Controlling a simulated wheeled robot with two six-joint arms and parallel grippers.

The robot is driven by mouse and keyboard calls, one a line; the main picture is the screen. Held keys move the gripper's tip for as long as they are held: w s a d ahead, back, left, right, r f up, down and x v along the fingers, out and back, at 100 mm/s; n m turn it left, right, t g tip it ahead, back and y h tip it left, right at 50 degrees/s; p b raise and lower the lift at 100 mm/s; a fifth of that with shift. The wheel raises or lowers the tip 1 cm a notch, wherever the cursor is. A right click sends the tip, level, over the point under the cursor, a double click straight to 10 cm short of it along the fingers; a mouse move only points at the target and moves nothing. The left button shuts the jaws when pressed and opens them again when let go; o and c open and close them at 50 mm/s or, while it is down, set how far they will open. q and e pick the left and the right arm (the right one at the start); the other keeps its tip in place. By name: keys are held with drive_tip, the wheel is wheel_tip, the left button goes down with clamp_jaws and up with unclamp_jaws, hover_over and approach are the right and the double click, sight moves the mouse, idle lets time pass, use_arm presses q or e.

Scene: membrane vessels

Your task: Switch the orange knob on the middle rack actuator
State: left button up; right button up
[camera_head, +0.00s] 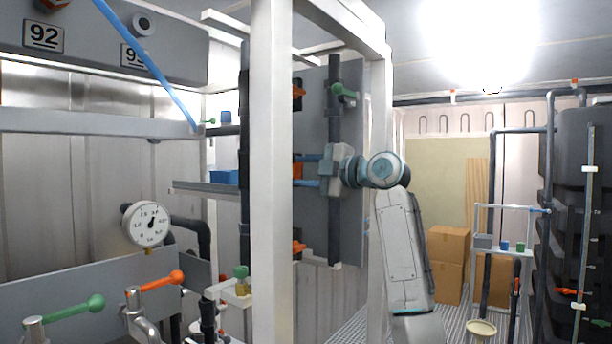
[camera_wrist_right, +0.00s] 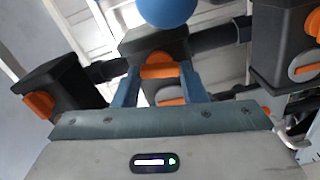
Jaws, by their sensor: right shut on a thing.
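Orange knobs sit one above another on the dark rack post in the head view: a top knob (camera_head: 298,90), a middle knob (camera_head: 297,171) and a bottom knob (camera_head: 298,248). My right gripper (camera_head: 300,171) reaches in from the right at the middle knob's height. In the right wrist view its blue fingers (camera_wrist_right: 160,86) stand on either side of the orange knob (camera_wrist_right: 160,71) on the middle black actuator (camera_wrist_right: 153,40), and it is shut on that knob. A white post partly hides the actuators in the head view. My left gripper is out of view.
In the wrist view, actuators with orange knobs flank the middle one, at left (camera_wrist_right: 40,104) and right (camera_wrist_right: 306,72). A blue ball (camera_wrist_right: 168,8) is at the top. A white frame post (camera_head: 271,190) stands close to my right gripper. Cardboard boxes (camera_head: 447,262) stand behind.

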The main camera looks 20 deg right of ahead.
drive_tip(key=shift+f+n, duration=0.1)
drive_tip(key=shift+n, duration=0.3)
drive_tip(key=o, duration=1)
drive_tip(key=b+v, duration=0.5)
drive_tip(key=v, duration=0.5)
drive_tip(key=shift+s+d, duration=0.25)
drive_tip(key=shift+s, duration=0.1)
